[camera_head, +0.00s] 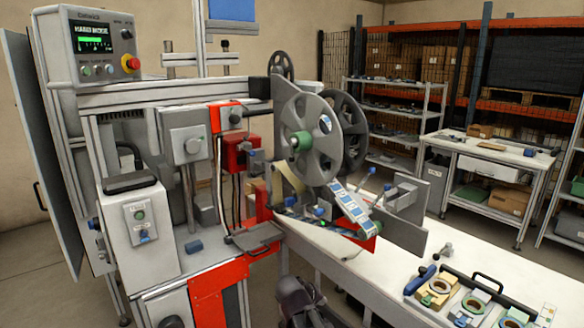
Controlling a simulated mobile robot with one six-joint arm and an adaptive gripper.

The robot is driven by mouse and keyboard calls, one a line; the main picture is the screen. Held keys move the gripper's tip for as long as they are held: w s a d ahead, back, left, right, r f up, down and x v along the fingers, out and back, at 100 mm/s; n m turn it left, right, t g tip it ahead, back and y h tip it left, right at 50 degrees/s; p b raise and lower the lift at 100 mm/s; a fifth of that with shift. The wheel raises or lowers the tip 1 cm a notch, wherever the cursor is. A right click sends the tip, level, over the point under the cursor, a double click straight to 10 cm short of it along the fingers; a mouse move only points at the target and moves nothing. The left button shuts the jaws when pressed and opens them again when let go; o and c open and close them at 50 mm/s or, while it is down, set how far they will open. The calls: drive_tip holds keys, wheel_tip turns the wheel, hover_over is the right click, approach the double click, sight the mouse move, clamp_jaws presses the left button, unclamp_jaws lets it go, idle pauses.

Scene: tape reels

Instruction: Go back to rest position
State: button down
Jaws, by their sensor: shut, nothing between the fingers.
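My gripper (300,297) shows as a dark shape at the bottom centre, in front of the machine and left of the white table's near part. It is shut and holds nothing; its fingertips are hard to make out. Large grey tape reels (319,148) are mounted on the machine, one with a green hub. A strip of printed labels (349,203) slopes down below them. The gripper is low in the picture, apart from the reels.
The machine (230,285) fills the left side, with a control panel (100,45). A white table (350,268) runs to the right, bearing a black-handled tray (505,298) with several round parts. A workbench (490,150) and shelves stand behind. Floor shows between table and workbench.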

drive_tip(key=s+d+r+m+g+y+p, duration=0.2)
drive_tip(key=s+d+r+g+y+p, duration=0.1)
drive_tip(key=s+p, duration=0.3)
drive_tip(key=s+d+r+m+g+y+p, duration=0.3)
drive_tip(key=s+d+r+p, duration=0.2)
drive_tip(key=s, duration=0.3)
drive_tip(key=shift+d+r+p, duration=0.25)
drive_tip(key=shift+r+p, duration=0.1)
drive_tip(key=shift+p, duration=0.45)
